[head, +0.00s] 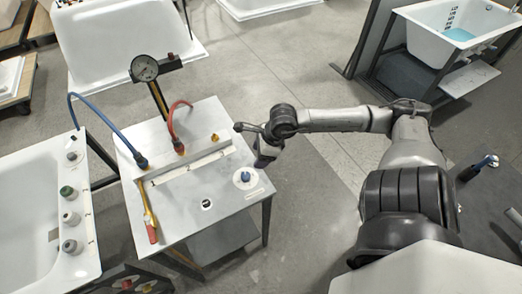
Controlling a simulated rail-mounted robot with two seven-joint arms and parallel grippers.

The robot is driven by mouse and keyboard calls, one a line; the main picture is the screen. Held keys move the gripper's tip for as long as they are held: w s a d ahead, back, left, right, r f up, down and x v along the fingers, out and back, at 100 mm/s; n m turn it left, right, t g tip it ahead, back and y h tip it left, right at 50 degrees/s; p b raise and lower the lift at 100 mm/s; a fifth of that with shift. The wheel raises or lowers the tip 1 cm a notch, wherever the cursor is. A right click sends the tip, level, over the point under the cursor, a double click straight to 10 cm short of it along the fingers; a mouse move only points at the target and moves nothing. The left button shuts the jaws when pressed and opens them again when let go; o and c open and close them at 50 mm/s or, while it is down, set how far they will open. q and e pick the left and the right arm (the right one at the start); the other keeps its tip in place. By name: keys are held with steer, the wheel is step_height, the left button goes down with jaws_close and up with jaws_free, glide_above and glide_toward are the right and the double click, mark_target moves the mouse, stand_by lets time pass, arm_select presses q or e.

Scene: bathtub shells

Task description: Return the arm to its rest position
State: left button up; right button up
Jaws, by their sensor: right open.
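My right arm (345,120) comes in from the lower right and reaches left across the floor. My left gripper is not in view.
The table carries a gauge (144,68), a blue hose (107,122), a red hose (172,121), a yellow-red tool (150,220) and a blue knob (245,176). A tub with fittings (25,170) stands left, another tub (435,35) upper right. Floor between is clear.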

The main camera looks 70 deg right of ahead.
steer(key=shift+s+d+r, duration=0.1)
steer(key=shift+s+r, duration=0.05)
steer(key=shift+r, duration=0.25)
stand_by(0.5)
